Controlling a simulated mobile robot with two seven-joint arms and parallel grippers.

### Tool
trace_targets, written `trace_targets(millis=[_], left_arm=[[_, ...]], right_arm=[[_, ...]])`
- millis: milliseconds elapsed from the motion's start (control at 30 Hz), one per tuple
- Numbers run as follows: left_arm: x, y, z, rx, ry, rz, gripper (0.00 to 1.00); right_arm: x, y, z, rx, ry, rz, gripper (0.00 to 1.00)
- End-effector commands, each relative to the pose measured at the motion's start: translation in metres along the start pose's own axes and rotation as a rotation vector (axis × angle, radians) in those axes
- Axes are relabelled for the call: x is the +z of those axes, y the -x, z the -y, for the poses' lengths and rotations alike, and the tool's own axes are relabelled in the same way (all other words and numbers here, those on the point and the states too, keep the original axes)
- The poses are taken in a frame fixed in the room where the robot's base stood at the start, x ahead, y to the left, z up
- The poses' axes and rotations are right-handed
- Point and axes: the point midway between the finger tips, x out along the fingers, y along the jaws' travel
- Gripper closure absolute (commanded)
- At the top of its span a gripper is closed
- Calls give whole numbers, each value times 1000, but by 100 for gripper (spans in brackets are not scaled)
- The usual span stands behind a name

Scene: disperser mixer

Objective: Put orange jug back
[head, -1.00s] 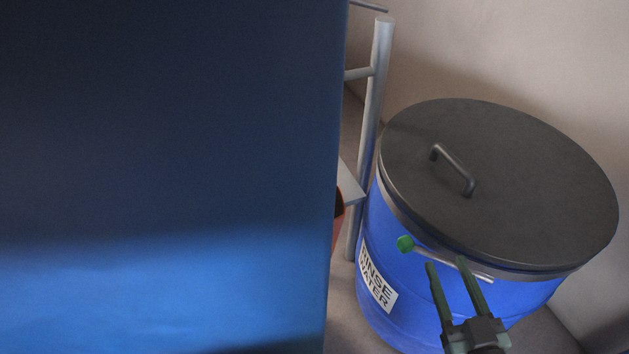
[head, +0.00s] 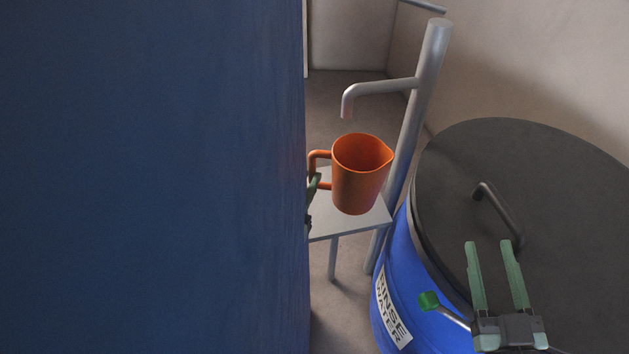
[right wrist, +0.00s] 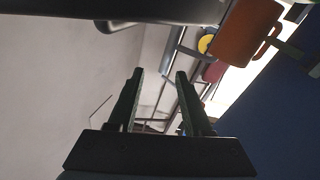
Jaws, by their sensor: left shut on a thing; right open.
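The orange jug (head: 360,175) is upright at a small grey stand (head: 345,226), below a metal spout (head: 380,87). I cannot tell whether its base touches the stand. My left gripper (head: 314,188) is shut on the jug's handle, mostly hidden behind a large blue surface. The jug also shows at the top right of the right wrist view (right wrist: 245,35). My right gripper (head: 490,246) is open and empty, in front of the dark lid of the rinse water drum. Its two fingers show apart in the right wrist view (right wrist: 160,78).
A large dark blue surface (head: 150,180) fills the left of the head view. A blue drum (head: 402,275) labelled rinse water has a dark lid (head: 560,190) with a handle and a green-tipped lever (head: 429,301). A metal post (head: 424,80) stands behind the stand.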

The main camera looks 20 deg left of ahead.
Motion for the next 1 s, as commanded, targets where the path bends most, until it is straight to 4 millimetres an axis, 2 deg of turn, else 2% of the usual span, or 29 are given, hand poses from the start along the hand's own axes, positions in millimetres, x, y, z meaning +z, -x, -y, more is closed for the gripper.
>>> trace_targets(millis=[100, 367, 633, 667, 733, 1000], left_arm=[[-12, -20, -13, -1, -1, 3, 100], [-29, -52, -36, -1, 1, 3, 100], [-50, -64, -44, -2, 2, 1, 100], [-60, -68, -47, 0, 1, 1, 100], [-70, -76, -51, -1, 1, 2, 100], [-82, -86, -58, -2, 2, 1, 100]], right_arm=[[-31, 0, -2, 0, 40, -135, 50], [-100, 13, -1, -10, 124, -422, 50], [-162, 48, 10, -34, 208, -725, 50], [-150, 48, 12, -37, 199, -716, 50], [-141, 47, 14, -42, 183, -707, 50], [-131, 47, 16, -50, 161, -700, 50]])
